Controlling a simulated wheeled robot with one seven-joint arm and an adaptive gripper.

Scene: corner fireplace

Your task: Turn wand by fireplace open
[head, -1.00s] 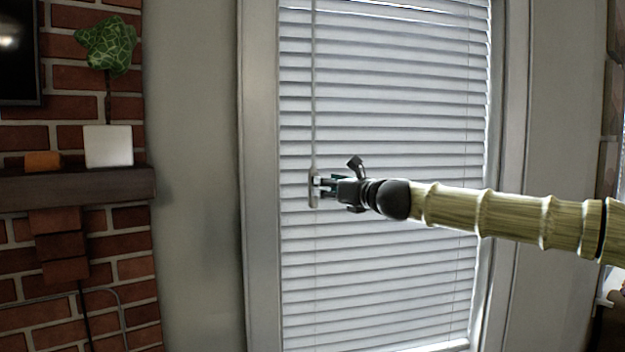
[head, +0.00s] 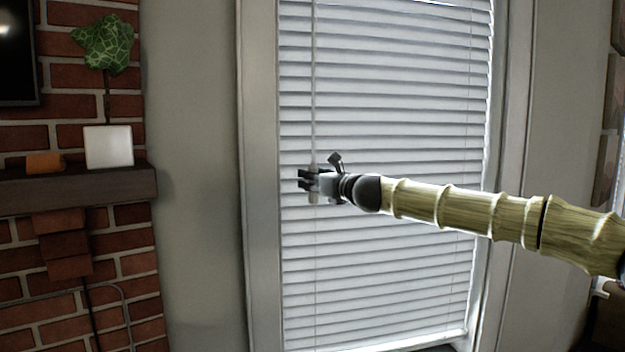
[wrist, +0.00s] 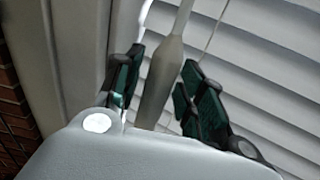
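The wand (head: 314,95) is a thin grey rod hanging down the left part of the white blinds (head: 390,120). Its thicker handle (wrist: 162,85) shows in the wrist view between the two dark green finger pads of my gripper (wrist: 165,90). There is a visible gap on either side of the handle, so the fingers are open around it. In the head view my gripper (head: 304,180) is at the wand's lower end and hides part of the handle. The handle's bottom is hidden behind my gripper's body in the wrist view.
The window frame (head: 259,200) stands just left of the blinds. A brick fireplace with a dark mantel (head: 70,189) is at the far left, holding a white pot (head: 108,147) with a plant and an orange object (head: 45,163). Bare wall lies between the fireplace and window.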

